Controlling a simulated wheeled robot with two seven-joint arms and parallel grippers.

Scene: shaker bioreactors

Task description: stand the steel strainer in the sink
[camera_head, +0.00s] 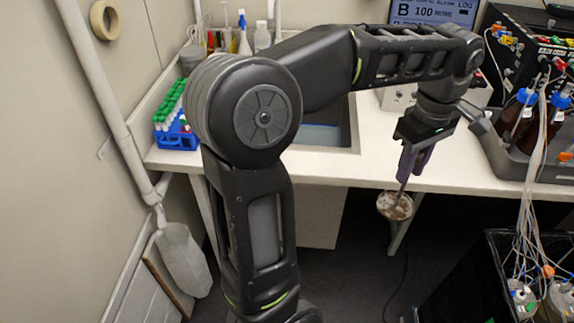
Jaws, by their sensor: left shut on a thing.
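My left gripper (409,176) points down in front of the bench's front edge, right of the picture's middle. It is shut on the handle of the steel strainer (395,206). The strainer's round bowl hangs below the fingers, out over the floor and lower than the bench top. Some brownish or whitish matter seems to show in the bowl. The sink (328,132) is set in the bench behind my left arm, which hides much of it. Its right side and a bluish inside show. My right gripper is not in view.
A blue rack (176,138) of green-capped tubes stands left of the sink. Bottles (262,37) stand behind it. A shaker with brown bottles (515,125) and tubing fills the right. A black crate (480,285) stands on the floor. The white bench top (385,160) right of the sink is clear.

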